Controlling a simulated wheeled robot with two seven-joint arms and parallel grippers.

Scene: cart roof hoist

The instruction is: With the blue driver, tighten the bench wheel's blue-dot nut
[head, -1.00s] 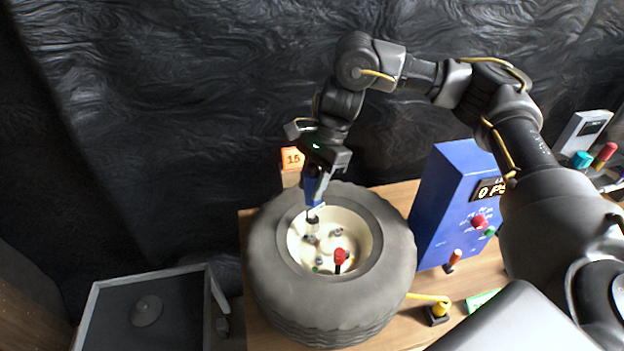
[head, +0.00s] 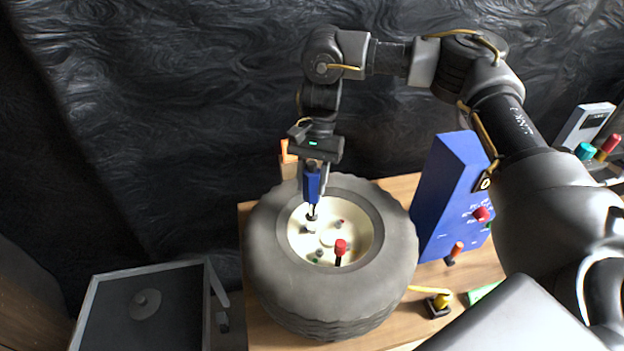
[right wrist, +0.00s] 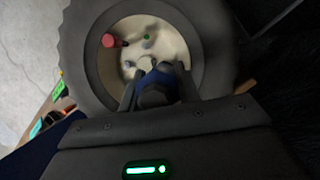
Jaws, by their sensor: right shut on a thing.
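The bench wheel (head: 270,270) lies flat on the wooden bench, its cream hub (head: 357,228) facing up with several nuts in it. My right gripper (head: 313,180) is shut on the blue driver (head: 312,185) above the far left part of the hub. The driver is close to upright, its tip pointing down at a nut position; I cannot tell whether it touches. The right wrist view shows the driver's blue handle (right wrist: 157,88) between the fingers. The blue dot is not visible, perhaps hidden by the driver. My left gripper is not in view.
A red-topped tool (head: 340,247) stands up in the near right part of the hub. A blue box with a display (head: 447,200) stands right of the wheel. An orange block (head: 288,158) is behind it.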

